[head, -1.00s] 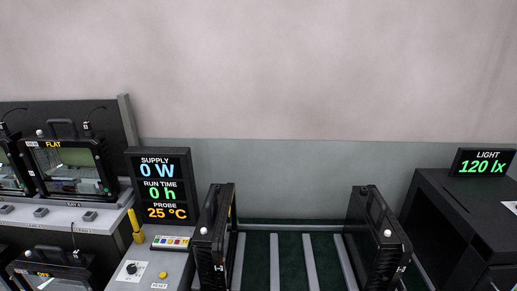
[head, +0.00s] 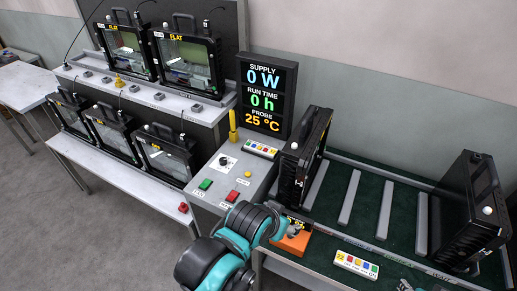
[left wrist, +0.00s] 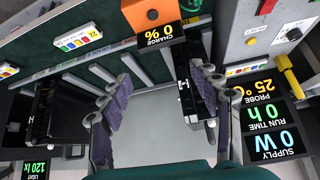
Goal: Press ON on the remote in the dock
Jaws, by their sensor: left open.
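One remote (head: 261,149), a white strip with coloured buttons, sits on the grey control console below the display. It also shows in the left wrist view (left wrist: 246,70). A second remote (head: 356,265), marked 22, lies at the front of the green bench and shows upside down in the left wrist view (left wrist: 78,41). My left gripper (head: 292,229) is over the bench front near the orange charge box, apart from both remotes. Its fingers (left wrist: 160,92) are open and empty. A small part of my right arm (head: 410,286) shows at the bottom edge.
The orange box (head: 293,244) reads CHARGE 0 %. Black floodlight housings stand upright on the bench at left (head: 304,160) and right (head: 468,210), with grey rails between. The display (head: 265,93) reads 0 W, 0 h, 25 °C. The console has green (head: 205,184) and red (head: 232,196) buttons.

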